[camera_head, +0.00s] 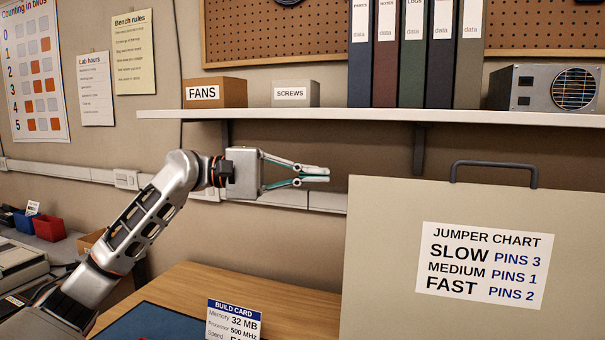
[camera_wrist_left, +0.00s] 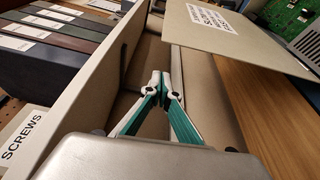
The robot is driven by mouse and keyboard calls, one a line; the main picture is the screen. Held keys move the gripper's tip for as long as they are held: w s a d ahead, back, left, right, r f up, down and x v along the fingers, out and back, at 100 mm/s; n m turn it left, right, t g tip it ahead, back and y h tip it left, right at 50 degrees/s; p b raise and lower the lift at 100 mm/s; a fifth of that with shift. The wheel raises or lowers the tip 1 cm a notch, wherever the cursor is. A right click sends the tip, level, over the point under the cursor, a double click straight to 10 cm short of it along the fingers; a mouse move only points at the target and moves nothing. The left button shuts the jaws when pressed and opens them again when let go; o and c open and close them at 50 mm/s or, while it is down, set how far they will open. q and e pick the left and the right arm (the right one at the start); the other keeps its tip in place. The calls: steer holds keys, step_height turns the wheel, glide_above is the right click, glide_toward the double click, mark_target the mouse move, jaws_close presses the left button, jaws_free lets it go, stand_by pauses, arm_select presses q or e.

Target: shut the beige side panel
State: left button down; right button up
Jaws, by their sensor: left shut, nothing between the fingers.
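The beige side panel (camera_head: 385,255) stands upright at the right of the head view, with a dark handle (camera_head: 493,166) on top and a white jumper chart on its face. In the left wrist view the panel (camera_wrist_left: 235,40) is at upper right, and a green circuit board (camera_wrist_left: 292,12) shows beyond it, so it seems to stand open. My left gripper (camera_head: 327,175) is shut and empty, just left of the panel's upper left corner in the picture, with a small gap. Its fingers also show in the left wrist view (camera_wrist_left: 160,80). My right gripper is not in view.
A white shelf (camera_head: 330,115) with boxes, binders (camera_head: 411,50) and a grey power unit (camera_head: 550,87) runs along the wall above the gripper. A build card (camera_head: 233,320) stands on the wooden bench (camera_head: 290,300).

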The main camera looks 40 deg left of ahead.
arm_select(q)
steer(key=d, duration=0.5)
steer(key=shift+s+d+r+b, duration=0.1)
steer(key=shift+s+d+b, duration=0.15)
steer(key=shift+b, duration=0.05)
stand_by(0.4)
